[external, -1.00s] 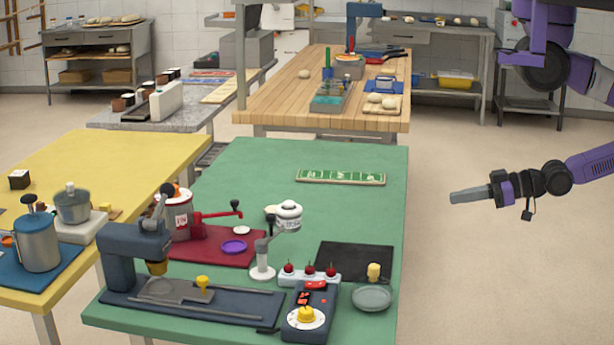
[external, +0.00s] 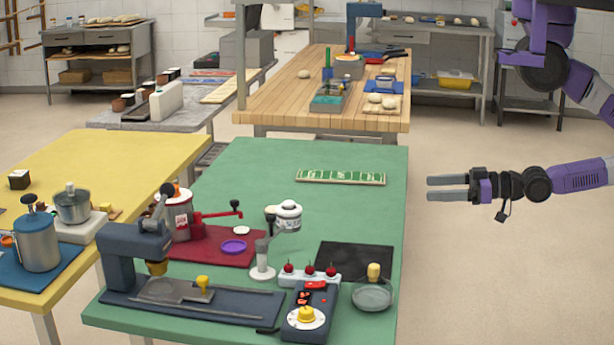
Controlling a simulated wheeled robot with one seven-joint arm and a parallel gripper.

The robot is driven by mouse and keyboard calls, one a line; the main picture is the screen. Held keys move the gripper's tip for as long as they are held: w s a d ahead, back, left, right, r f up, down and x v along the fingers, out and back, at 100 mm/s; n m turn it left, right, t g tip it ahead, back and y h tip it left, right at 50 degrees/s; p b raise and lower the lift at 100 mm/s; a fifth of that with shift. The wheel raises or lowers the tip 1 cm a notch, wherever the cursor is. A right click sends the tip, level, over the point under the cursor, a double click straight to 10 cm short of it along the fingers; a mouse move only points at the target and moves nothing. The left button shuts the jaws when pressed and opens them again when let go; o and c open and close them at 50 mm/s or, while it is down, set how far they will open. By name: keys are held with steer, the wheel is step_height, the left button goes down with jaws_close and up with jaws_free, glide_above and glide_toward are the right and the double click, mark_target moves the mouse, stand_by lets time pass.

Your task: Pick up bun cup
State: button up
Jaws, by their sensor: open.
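I cannot tell for certain which thing is the bun cup.
The green table (external: 262,160) also bears a red mat with a red-handled device (external: 196,216), a black slab (external: 355,258), a white rack with cherries (external: 310,278) and a dial box (external: 312,312). A yellow table (external: 120,150) stands left. Floor on the right is clear.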

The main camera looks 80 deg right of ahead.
steer(key=w+d+f+m+h, duration=0.1)
steer(key=w+d, duration=0.1)
steer(key=w, duration=1.5)
steer(key=w+d+f+h, duration=0.1)
steer(key=w+d, duration=0.1)
steer(key=w, duration=1.5)
steer(key=g, duration=0.3)
glide_toward(271, 207)
steer(key=shift+w+a+f+m, duration=0.1)
steer(key=shift+w+f+m, duration=0.1)
steer(key=shift+w, duration=0.4)
steer(key=shift+w+a+f+m, duration=0.1)
steer(key=shift+w+f+m, duration=0.15)
steer(key=shift+w, duration=0.4)
steer(key=shift+w+f+g, duration=0.1)
steer(key=shift+f+g, duration=0.15)
steer(key=shift+g, duration=0.05)
steer(key=shift+d+p+x, duration=0.15)
steer(key=shift+d+x, duration=0.05)
steer(key=shift+x, duration=1.65)
steer(key=shift+d+p+x, duration=0.15)
steer(key=shift+x, duration=1.65)
steer(key=shift+c, duration=0.4)
steer(key=shift+r, duration=0.1)
steer(key=c, duration=1.3)
